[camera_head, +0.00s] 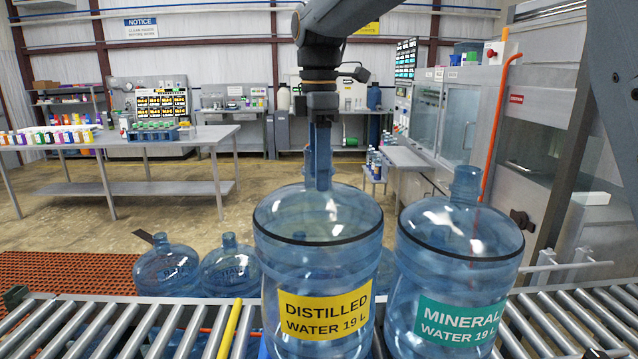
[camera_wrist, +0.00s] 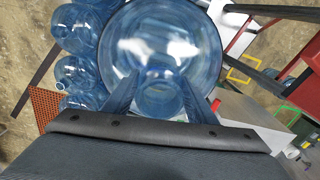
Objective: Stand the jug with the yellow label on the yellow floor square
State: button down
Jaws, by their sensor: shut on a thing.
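The jug with the yellow label (camera_head: 324,312) is clear blue and reads "DISTILLED WATER 19 L". It is upright at the conveyor in the head view, and its base is cut off, so I cannot tell whether it touches the rollers. My gripper (camera_head: 319,172) comes down from above and is shut on its neck. In the wrist view the jug (camera_wrist: 165,40) fills the upper middle, with my fingers (camera_wrist: 160,98) on both sides of the neck. Yellow lines (camera_wrist: 238,76) on the floor show at right in the wrist view, partly hidden by dark bars.
A jug with a teal "MINERAL WATER" label (camera_head: 458,322) stands close on the right. Several unlabelled-looking blue jugs (camera_head: 166,268) stand behind the roller conveyor (camera_head: 70,325). A green floor outline (camera_wrist: 286,116) shows in the wrist view. Open floor (camera_head: 110,222) lies before a bench.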

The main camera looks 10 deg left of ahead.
jog(key=shift+f+p, duration=1.05)
jog(key=shift+f, duration=1.1)
jog(key=c, duration=0.8)
grip_release()
jog(key=shift+o, duration=0.2)
jog(key=shift+f+b, duration=0.15)
jog(key=shift+b, duration=0.4)
